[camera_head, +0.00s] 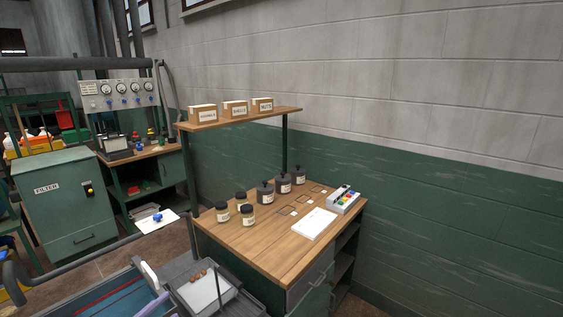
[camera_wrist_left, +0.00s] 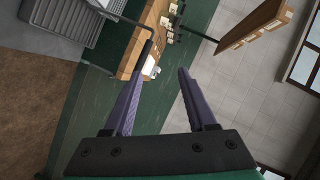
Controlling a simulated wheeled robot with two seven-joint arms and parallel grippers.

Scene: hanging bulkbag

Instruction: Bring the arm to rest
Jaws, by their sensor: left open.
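My left gripper (camera_wrist_left: 160,73) shows in the left wrist view with its two purple-grey fingers spread apart. Nothing is between the fingers. It appears to hang in free air, with the wooden bench (camera_wrist_left: 136,42) beyond its tips and tilted in that view. I cannot make out the left gripper for sure in the head view. My right arm and right gripper are in neither view.
The wooden bench (camera_head: 262,262) bears jars (camera_head: 248,215), dark bottles (camera_head: 265,193), a white pad (camera_head: 314,224) and a button box (camera_head: 343,199). A shelf (camera_head: 240,119) holds small boxes. A green filter cabinet (camera_head: 68,205) stands left. A grey tray (camera_head: 190,267) is near the bottom.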

